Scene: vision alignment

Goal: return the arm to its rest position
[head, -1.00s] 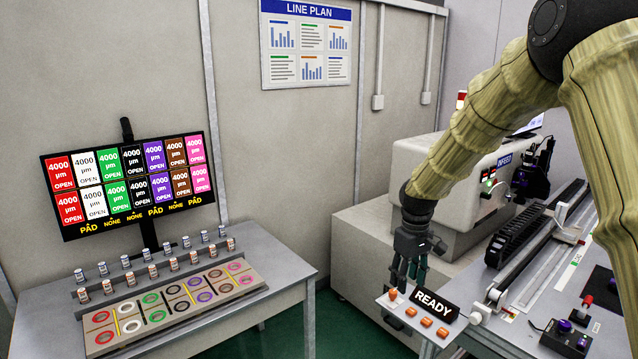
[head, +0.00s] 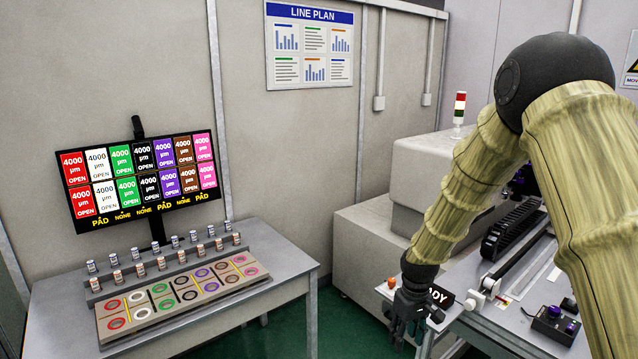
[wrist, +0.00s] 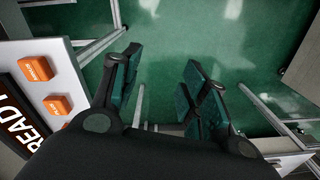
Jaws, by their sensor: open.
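My gripper (head: 408,318) hangs at the end of my tan-sleeved arm, pointing down in front of the small shelf with the READY sign (head: 440,296). In the wrist view my gripper (wrist: 160,85) has its two green-padded fingers apart, with only green floor between them. It holds nothing. Orange blocks (wrist: 35,68) lie on the white shelf (wrist: 50,92) to the left of the fingers in the wrist view. In the head view my gripper hides part of the sign and most of the blocks; one orange block (head: 391,283) shows.
A grey table (head: 285,262) at left carries a board of coloured rings (head: 185,295), several small cylinders and a monitor (head: 137,182). A machine bench with a rail and a button box (head: 552,325) stands at right. Green floor (head: 335,325) lies open between them.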

